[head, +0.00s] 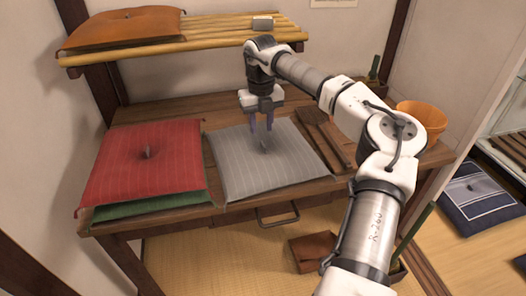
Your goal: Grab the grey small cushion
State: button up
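The grey small cushion (245,172) lies flat on the wooden table, a thin striped square with a small dark tuft near its middle. My gripper (262,132) points down over the cushion's upper middle. Its two fingers look spread apart, with no object visible between them. The fingertips are at or just above the tuft; I cannot tell whether they touch the cloth. The cushion's edges are in plain view.
A red cushion (130,172) lies on a green one (150,208) at left. Wooden pieces (322,138) lie right of the grey cushion. An orange bowl (422,114) stands at the right. A slatted shelf (215,32) with a brown cushion (122,26) hangs above.

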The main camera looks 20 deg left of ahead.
aim_at(263, 144)
jog(key=shift+d+f+p, duration=0.15)
jog(key=shift+f+p, duration=0.05)
jog(key=shift+f, duration=1.4)
jog(key=shift+d+f+p, duration=0.1)
jog(key=shift+f+p, duration=0.1)
jog(key=shift+f, duration=1.35)
grip_shut()
